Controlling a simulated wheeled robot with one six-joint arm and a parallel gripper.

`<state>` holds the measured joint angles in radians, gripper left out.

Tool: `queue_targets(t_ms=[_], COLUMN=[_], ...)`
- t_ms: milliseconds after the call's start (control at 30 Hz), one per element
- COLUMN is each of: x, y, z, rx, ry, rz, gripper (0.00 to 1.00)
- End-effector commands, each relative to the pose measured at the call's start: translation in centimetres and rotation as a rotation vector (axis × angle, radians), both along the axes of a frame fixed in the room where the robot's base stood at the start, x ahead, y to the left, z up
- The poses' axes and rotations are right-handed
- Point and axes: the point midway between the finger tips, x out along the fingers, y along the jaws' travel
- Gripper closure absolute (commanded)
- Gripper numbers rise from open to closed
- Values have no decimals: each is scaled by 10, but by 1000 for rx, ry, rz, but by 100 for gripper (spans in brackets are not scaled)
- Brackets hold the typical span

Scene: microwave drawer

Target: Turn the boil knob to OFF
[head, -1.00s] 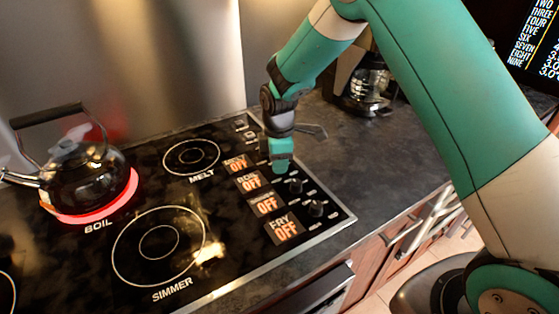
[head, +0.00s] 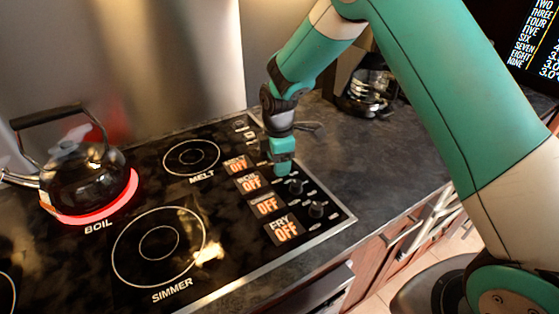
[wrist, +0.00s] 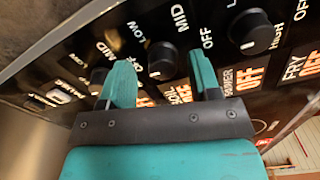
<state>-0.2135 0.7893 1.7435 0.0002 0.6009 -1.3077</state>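The boil knob (wrist: 163,60) is a round black knob with a white mark, seen in the wrist view between and just beyond my two fingers. My gripper (wrist: 163,77) is open, with a teal finger on each side of the knob and gaps visible; I cannot tell whether either finger touches it. In the head view my gripper (head: 281,172) points down at the control panel and hides the boil knob. The boil display (head: 250,184) reads OFF in orange. The boil burner (head: 122,205) glows red under the black kettle (head: 82,180).
Other knobs sit close by, one (head: 316,209) towards the front and another (wrist: 252,32) right of my fingers. The simmer burner (head: 158,244) and melt burner (head: 191,158) are dark. A coffee maker (head: 368,92) stands behind. The countertop (head: 375,155) right of the stove is clear.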

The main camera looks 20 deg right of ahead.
Motion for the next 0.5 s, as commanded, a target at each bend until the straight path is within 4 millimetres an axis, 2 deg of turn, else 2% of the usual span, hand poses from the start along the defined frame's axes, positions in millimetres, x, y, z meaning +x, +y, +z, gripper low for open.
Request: queue_targets(t_ms=[300, 367, 500], x=[-1, -1, -1], y=[0, 0, 0], z=[1, 7, 31], rx=[-1, -1, 0], ry=[5, 3, 1], rz=[0, 0, 0], gripper=[44, 44, 44])
